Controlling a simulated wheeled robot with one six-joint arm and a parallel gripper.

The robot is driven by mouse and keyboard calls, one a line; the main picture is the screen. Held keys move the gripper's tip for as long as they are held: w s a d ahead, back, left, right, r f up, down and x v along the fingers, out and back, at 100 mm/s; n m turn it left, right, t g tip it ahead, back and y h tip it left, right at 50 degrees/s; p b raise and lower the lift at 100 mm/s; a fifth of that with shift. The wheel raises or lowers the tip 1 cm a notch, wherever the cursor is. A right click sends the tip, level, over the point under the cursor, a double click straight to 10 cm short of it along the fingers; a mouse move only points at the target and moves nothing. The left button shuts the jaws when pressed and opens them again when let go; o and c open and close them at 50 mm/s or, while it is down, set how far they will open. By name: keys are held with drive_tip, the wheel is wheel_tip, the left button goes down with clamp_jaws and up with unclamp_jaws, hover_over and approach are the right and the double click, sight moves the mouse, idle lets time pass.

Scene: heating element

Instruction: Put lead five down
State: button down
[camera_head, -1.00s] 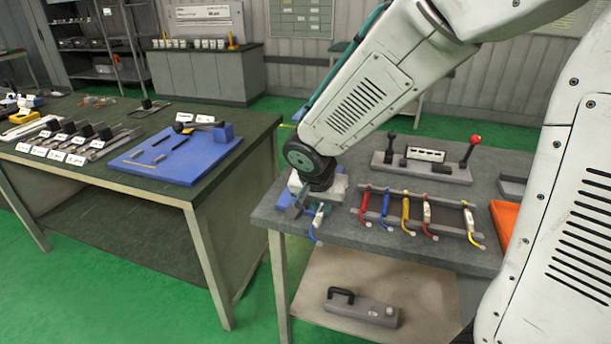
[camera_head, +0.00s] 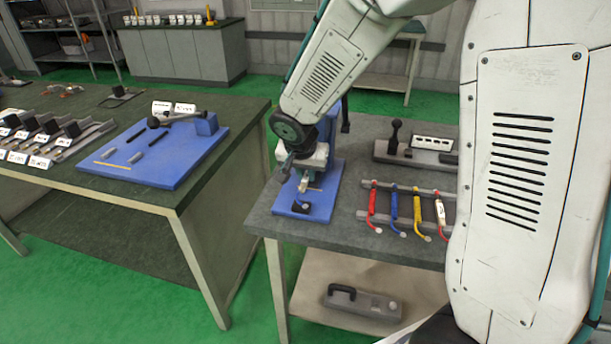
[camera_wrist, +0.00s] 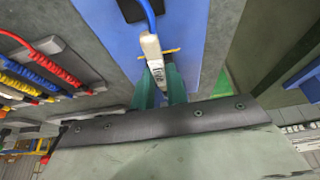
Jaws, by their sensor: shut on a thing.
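My gripper (camera_head: 304,181) is shut on a lead with a white labelled body (camera_wrist: 153,50) and a blue cable (camera_wrist: 148,14). The label print is too small to read surely. In the wrist view the green fingertips (camera_wrist: 160,82) pinch the body's lower end. The lead is over the blue mat (camera_head: 328,186) on the right-hand table; its cable reaches toward a small black block (camera_head: 300,208) on the mat. I cannot tell whether the lead touches the mat or block.
A rack (camera_head: 408,187) with red, blue and yellow leads stands right of the mat. A lever unit (camera_head: 415,148) stands behind it. The left table (camera_head: 140,200) holds another blue board (camera_head: 187,172). A gap separates the tables.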

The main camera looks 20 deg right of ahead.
drive_tip(key=shift+d+f, duration=0.2)
drive_tip(key=shift+f, duration=0.85)
drive_tip(key=shift+f, duration=0.1)
drive_tip(key=shift+a+f, duration=0.1)
drive_tip(key=shift+f, duration=0.15)
drive_tip(key=c, duration=1.4)
unclamp_jaws()
drive_tip(key=shift+r, duration=0.1)
